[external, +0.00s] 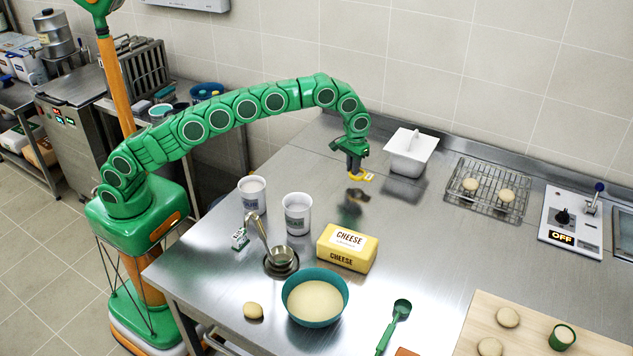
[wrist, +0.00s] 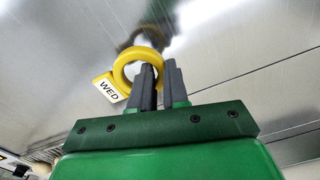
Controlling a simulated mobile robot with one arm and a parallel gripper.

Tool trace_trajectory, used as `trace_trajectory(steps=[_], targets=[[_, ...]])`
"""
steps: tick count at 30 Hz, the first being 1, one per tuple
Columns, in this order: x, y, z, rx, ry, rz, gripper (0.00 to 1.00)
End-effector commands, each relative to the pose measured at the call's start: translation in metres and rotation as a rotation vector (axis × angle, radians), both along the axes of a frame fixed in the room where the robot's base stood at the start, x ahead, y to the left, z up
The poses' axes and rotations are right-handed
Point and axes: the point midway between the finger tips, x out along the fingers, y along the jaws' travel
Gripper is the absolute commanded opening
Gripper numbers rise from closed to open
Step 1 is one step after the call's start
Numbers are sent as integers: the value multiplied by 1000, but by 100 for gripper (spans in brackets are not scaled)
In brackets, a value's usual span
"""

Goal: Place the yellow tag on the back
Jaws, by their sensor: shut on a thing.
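The yellow tag (external: 366,178) is a yellow ring with a flat tab and a white label reading WED, clear in the wrist view (wrist: 118,70). My gripper (external: 355,172) is shut on the tag's ring, and its dark fingers also show in the wrist view (wrist: 160,82). The tag hangs above the bare steel counter (external: 400,225), left of and in front of a white tub (external: 411,152). The fingers hide part of the ring.
Two white cups (external: 297,213), a cheese block (external: 347,248) and a teal bowl (external: 315,298) stand nearer the front. A wire rack (external: 488,188) with two dough balls and a switch panel (external: 571,222) are at the right. The counter's middle is clear.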

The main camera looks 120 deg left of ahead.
Motion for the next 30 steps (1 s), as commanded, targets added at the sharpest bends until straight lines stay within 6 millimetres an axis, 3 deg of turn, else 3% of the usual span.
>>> trace_trajectory(steps=[8,17,30], targets=[[5,4,-8,1,-2,0,0],[5,3,-35,1,-1,-1,0],[5,3,-39,1,-1,-1,0]])
